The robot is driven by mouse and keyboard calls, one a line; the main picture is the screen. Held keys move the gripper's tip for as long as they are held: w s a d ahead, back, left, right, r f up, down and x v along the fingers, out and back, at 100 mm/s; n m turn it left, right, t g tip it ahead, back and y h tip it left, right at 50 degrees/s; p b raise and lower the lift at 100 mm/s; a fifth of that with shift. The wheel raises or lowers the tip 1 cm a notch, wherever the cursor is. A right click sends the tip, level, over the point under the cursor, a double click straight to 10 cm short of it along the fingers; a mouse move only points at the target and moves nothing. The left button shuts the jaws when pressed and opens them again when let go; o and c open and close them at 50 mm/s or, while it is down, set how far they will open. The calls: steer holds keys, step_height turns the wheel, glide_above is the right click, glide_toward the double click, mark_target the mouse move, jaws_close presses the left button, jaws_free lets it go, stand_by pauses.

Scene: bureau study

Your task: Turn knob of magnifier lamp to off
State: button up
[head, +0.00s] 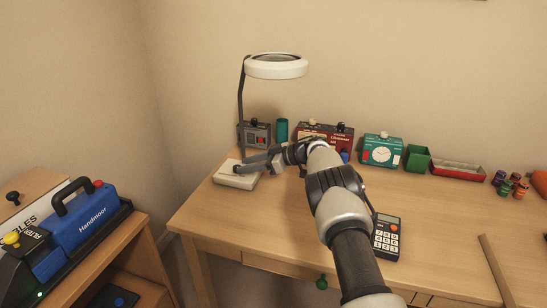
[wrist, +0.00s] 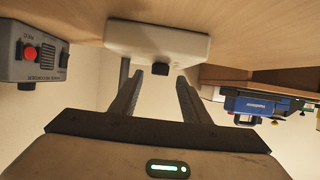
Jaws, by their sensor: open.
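The magnifier lamp has a white ring head (head: 276,67) on a thin dark stem and a pale box base (head: 228,180) at the desk's left end. In the wrist view the lamp base (wrist: 145,38) is at the top, and a small black knob (wrist: 160,68) sticks out of its face. My gripper (head: 242,163) is open and empty at the base in the head view. In the wrist view the two fingers of my gripper (wrist: 160,75) point toward the base, with the knob between their tips in the picture. I cannot tell whether they touch it. The knob's setting is not readable.
A grey recorder (wrist: 38,55) with a red button stands close to the lamp; it is also in the head view (head: 257,135). A teal cup (head: 282,130), red box (head: 338,130) and green clock (head: 381,151) line the back. A calculator (head: 387,237) lies in front.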

steer(key=p+v, duration=0.2)
steer(key=v, duration=1.2)
steer(key=shift+p, duration=0.3)
steer(key=shift+d+r, duration=0.1)
steer(key=shift+r, duration=0.05)
